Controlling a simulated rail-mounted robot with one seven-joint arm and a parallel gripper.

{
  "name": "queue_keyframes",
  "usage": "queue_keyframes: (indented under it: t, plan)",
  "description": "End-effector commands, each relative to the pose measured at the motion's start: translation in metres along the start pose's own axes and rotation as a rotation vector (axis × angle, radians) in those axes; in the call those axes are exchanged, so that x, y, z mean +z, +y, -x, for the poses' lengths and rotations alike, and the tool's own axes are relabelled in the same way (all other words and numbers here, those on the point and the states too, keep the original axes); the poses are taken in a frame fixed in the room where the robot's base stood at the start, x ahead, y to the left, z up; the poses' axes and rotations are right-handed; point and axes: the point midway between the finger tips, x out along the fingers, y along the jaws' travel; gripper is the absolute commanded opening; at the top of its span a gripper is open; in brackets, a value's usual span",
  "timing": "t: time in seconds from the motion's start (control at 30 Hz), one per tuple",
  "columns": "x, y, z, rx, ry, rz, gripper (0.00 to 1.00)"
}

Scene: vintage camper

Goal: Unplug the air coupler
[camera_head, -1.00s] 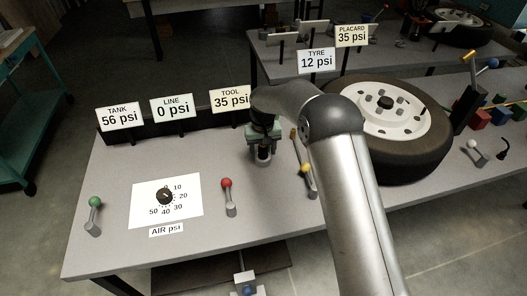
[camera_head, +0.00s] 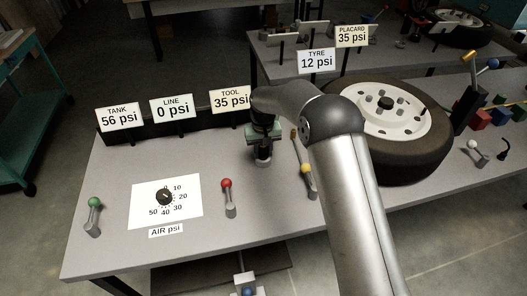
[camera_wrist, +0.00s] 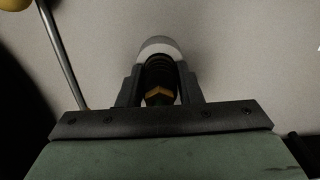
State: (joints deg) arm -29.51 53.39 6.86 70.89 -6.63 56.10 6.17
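The air coupler (camera_wrist: 160,80) is a dark cylinder with an orange-yellow band in the wrist view. A pale round collar shows just beyond it. My gripper (camera_wrist: 160,82) has one finger on each side of the coupler, with almost no gap, and looks shut on it. In the head view my gripper (camera_head: 263,150) points down at the bench, right of the red-knobbed lever. A short grey fitting shows beneath it, and the coupler itself is mostly hidden there by my gripper.
The bench (camera_head: 110,250) holds green (camera_head: 94,212), red (camera_head: 228,195) and yellow (camera_head: 306,175) knobbed levers, plus an AIR psi dial (camera_head: 165,197). Signs read TANK 56 (camera_head: 119,116), LINE 0 (camera_head: 172,107) and TOOL 35 (camera_head: 231,98). A wheel (camera_head: 395,180) lies to the right, behind my arm.

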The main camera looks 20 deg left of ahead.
Motion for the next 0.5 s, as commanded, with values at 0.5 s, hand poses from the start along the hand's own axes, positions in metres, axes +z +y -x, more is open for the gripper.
queue_keyframes:
  t: [0.5]
  plan:
    - [-0.0003,0.0000,0.0085,0.000,0.001,0.000,0.00]
